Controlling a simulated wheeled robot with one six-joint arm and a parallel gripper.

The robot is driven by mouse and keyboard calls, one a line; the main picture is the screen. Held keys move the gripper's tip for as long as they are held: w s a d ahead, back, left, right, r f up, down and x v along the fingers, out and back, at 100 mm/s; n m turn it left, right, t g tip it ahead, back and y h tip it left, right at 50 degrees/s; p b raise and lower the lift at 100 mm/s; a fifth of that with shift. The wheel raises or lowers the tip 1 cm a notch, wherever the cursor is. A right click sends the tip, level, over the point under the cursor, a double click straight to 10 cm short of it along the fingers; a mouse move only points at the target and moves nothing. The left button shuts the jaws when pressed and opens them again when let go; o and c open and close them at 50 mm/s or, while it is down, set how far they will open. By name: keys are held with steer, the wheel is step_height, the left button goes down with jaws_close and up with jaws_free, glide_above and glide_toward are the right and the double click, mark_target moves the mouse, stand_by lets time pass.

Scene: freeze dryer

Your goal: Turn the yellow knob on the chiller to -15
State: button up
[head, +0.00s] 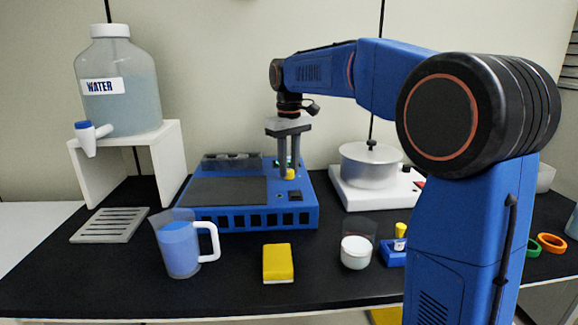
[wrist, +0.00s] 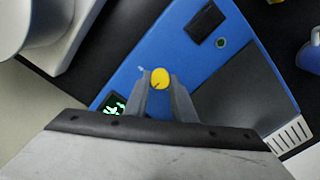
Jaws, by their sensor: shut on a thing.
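The chiller (head: 185,213) is a low blue box with a dark top plate and a row of square vents along its front. The yellow knob (head: 290,174) is on its right part, and it also shows in the wrist view (wrist: 160,78) with a thin dark pointer line. My gripper (head: 289,168) points down from above, its two grey fingers on either side of the knob and shut on it. In the wrist view my gripper (wrist: 159,82) partly hides a green-lit display (wrist: 114,104), whose digits I cannot read.
A water jug (head: 125,105) stands on a white stand at the left. A blue-filled pitcher (head: 180,250), a yellow sponge (head: 278,263) and a beaker (head: 356,250) stand in front of the chiller. A silver pot (head: 370,165) on a white base is to the right.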

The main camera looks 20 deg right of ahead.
mark_target(289, 170)
steer(key=o, duration=1.1)
steer(key=shift+c, duration=0.2)
step_height(289, 170, up, 17)
steer(key=shift+r, duration=0.2)
